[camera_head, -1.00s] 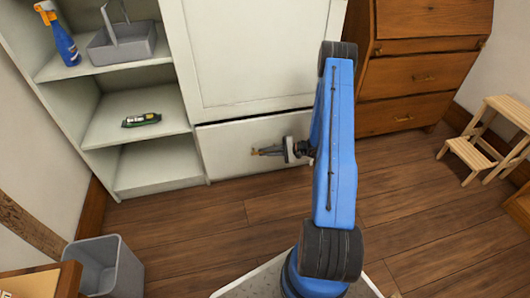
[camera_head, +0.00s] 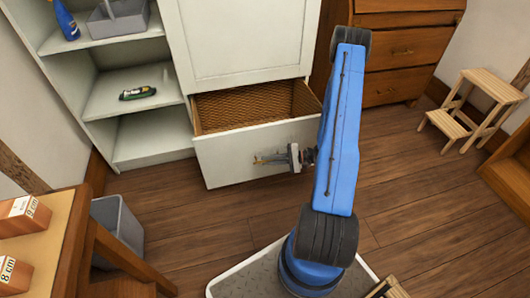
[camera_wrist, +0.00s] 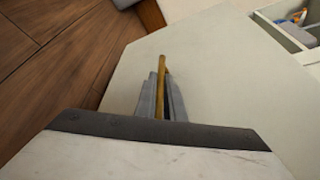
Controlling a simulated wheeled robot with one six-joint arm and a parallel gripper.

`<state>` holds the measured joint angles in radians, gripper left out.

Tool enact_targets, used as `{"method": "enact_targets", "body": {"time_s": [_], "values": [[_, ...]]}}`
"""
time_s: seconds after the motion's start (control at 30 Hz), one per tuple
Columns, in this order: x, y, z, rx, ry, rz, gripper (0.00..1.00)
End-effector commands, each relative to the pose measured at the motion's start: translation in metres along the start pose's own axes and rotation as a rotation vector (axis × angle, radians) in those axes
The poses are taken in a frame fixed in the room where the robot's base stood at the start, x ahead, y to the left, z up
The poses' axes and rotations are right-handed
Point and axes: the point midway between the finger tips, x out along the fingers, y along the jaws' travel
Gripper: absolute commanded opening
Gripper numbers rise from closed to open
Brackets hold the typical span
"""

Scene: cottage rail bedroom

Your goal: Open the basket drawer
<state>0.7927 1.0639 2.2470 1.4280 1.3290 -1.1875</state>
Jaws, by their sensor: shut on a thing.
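The basket drawer (camera_head: 225,166) is the low drawer of the white cabinet. It stands pulled out, with its woven tan inside (camera_head: 245,107) showing and looking empty. My gripper (camera_head: 262,160) is at the drawer's front face. In the wrist view my gripper (camera_wrist: 160,95) is shut on the brass handle (camera_wrist: 163,65), which stands out from the pale drawer front (camera_wrist: 215,75). My blue arm hides the right end of the drawer.
Open white shelves (camera_head: 124,78) at the left hold a spray bottle (camera_head: 66,20), a grey caddy (camera_head: 118,20) and a green item (camera_head: 137,93). A grey bin (camera_head: 118,225) and wooden table (camera_head: 50,245) stand at the lower left. A step stool (camera_head: 470,110) stands right. Floor before the drawer is clear.

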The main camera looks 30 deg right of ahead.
Motion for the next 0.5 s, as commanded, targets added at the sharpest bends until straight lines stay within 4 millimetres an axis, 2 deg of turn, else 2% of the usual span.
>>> {"method": "enact_targets", "body": {"time_s": [0.2,0.5], "values": [[-0.008,0.013,0.017,0.001,0.003,0.000,0.00],[-0.010,0.016,0.020,-0.002,0.003,0.001,0.00]]}}
